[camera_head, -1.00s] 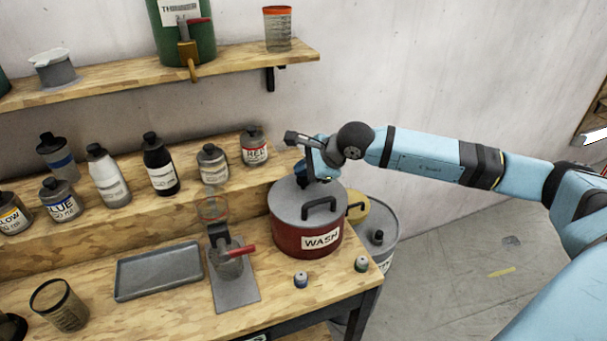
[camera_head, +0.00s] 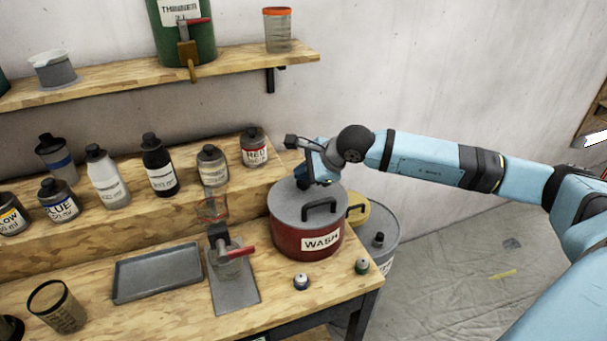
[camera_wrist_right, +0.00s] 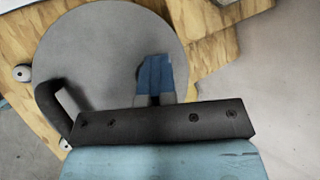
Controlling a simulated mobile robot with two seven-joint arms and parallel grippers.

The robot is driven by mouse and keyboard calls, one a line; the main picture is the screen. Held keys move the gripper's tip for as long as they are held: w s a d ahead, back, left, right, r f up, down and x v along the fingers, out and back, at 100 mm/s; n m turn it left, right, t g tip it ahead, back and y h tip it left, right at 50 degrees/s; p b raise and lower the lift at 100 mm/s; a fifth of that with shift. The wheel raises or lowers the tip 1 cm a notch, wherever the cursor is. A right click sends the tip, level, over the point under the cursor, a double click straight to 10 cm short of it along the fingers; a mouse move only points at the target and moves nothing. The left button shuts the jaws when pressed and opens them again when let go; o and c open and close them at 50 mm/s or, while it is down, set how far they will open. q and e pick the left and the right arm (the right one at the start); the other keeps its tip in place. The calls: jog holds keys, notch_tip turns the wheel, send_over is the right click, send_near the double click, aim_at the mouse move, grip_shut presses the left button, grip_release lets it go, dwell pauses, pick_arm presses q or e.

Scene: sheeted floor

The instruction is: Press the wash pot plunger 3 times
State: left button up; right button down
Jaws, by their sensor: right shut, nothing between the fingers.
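The wash pot (camera_head: 306,240) is a dark red drum with a grey lid and a white WASH label, standing at the right end of the bench. A black handle (camera_head: 319,205) arches over its lid; it also shows in the wrist view (camera_wrist_right: 58,105). My left gripper is out of view.
A grey stand with a red lever (camera_head: 235,252) and a grey tray (camera_head: 158,272) lie left of the pot. Several paint bottles (camera_head: 158,165) line the raised step. A grey drum (camera_head: 381,245) stands right of the bench.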

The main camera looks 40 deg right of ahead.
aim_at(303, 182)
jog(key=shift+r, duration=1.5)
jog(key=shift+r+p, duration=0.85)
jog(key=shift+r, duration=1.65)
